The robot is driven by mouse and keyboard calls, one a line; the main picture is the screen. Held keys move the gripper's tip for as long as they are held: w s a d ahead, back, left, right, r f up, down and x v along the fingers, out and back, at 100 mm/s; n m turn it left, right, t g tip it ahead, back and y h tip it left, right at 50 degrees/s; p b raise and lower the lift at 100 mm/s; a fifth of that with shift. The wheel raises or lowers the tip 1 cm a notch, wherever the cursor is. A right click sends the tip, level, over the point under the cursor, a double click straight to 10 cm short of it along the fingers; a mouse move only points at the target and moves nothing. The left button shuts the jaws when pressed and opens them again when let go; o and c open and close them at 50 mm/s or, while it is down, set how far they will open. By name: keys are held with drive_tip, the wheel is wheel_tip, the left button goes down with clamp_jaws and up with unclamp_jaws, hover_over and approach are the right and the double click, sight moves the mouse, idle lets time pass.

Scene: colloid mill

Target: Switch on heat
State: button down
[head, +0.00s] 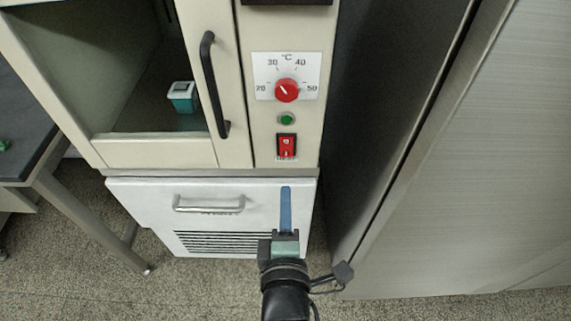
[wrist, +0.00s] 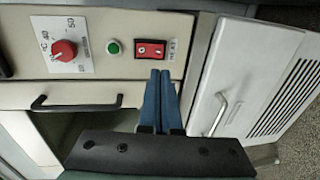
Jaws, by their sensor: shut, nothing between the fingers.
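The red rocker switch (head: 286,146) sits low on the cream control panel, with a label under it that reads like HEAT in the wrist view. The switch (wrist: 150,49) also shows in the wrist view, just beyond my fingertips. My gripper (head: 286,190) has blue fingers that are together and empty. In the head view its tips appear just below the switch. In the wrist view the fingertips (wrist: 160,73) lie near the switch's lower right edge; I cannot tell whether they touch it. The rocker's exact tilt is too small to tell.
A green button (head: 286,119) and a red temperature dial (head: 287,90) are above the switch. A black door handle (head: 213,85) is at left, with a teal device (head: 182,97) behind the door. A white lower unit (head: 150,200) has a handle. A grey cabinet (head: 470,160) stands close right.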

sight(286, 156)
drive_tip(key=w, duration=0.3)
drive_tip(key=w+f+b, duration=0.1)
drive_tip(key=w, duration=0.5)
drive_tip(key=shift+f, duration=0.2)
